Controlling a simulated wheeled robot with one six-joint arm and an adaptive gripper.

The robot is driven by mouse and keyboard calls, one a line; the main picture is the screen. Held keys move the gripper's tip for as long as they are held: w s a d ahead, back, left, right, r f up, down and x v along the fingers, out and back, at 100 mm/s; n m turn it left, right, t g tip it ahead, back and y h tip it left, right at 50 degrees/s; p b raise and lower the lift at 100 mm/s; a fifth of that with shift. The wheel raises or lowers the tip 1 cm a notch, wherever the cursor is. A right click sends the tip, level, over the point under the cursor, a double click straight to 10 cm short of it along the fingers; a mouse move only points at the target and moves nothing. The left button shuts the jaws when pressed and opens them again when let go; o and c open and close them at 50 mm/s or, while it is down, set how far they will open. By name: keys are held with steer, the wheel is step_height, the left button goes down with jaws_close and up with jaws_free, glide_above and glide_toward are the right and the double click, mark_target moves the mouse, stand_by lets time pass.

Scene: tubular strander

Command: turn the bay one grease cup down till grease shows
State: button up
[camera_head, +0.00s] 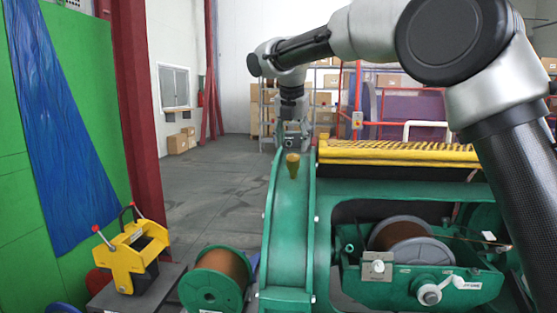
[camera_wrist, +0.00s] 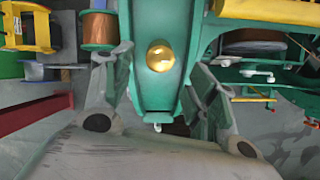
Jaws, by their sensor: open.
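The brass grease cup (camera_head: 292,165) stands on top of the green curved housing (camera_head: 284,215) in the head view. In the wrist view the cup (camera_wrist: 161,57) shows as a round golden top, seen from above. My gripper (camera_head: 291,143) points down, just above or behind the cup in the head view; the exact gap is unclear. In the wrist view its two fingers (camera_wrist: 160,80) are spread, one on each side of the housing, with nothing between them held. No grease can be made out at the cup.
A yellow grated step (camera_head: 395,152) and a bay with a wire spool (camera_head: 405,240) lie right of the housing. A green-flanged spool (camera_head: 215,280) and a yellow device (camera_head: 135,250) stand at the left.

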mark_target(293, 156)
steer(key=x, duration=0.7)
steer(key=shift+w+f, duration=0.1)
steer(key=shift+f, duration=0.25)
steer(key=c, duration=1)
